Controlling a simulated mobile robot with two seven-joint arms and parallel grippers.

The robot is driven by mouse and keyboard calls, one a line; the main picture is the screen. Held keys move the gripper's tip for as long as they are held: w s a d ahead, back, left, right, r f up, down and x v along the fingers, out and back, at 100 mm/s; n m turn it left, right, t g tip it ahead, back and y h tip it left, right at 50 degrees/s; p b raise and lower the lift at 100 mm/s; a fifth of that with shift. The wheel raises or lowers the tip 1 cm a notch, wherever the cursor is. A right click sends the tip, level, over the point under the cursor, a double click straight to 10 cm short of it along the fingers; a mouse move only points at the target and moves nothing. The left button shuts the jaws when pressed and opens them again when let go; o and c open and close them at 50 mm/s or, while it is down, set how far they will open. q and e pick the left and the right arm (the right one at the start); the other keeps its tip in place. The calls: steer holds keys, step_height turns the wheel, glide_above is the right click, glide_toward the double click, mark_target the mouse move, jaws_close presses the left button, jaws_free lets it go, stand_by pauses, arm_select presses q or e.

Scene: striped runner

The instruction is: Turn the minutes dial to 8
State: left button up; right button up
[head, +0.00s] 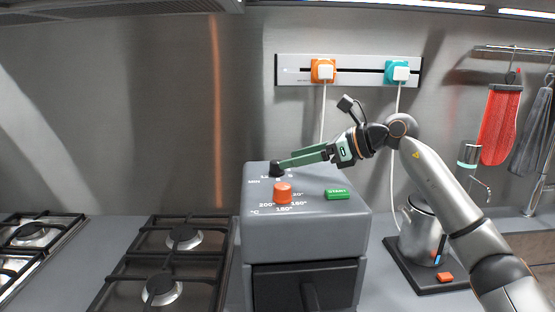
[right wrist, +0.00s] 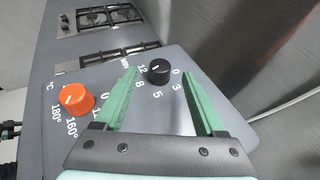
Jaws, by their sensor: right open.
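The minutes dial is a small black knob (head: 276,169) on the sloped top of a grey appliance (head: 305,226), marked MIN. In the right wrist view the black minutes dial (right wrist: 158,71) has the numbers 0, 3, 5, 8 and 12 around it. A short pale mark shows on its top, too small to read surely against the numbers. My right gripper (head: 281,167) has green fingers and reaches in from the right. In the right wrist view the gripper (right wrist: 157,72) is open, its tips on either side of the dial; contact cannot be told.
An orange temperature dial (head: 283,193) and a green START button (head: 338,194) sit nearby on the same panel. A gas hob (head: 170,262) is at left. Cords hang from the wall sockets behind.

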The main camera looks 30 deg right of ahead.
mark_target(277, 161)
steer(key=shift+p+x, duration=0.4)
steer(key=shift+x, duration=2.4)
jaws_close()
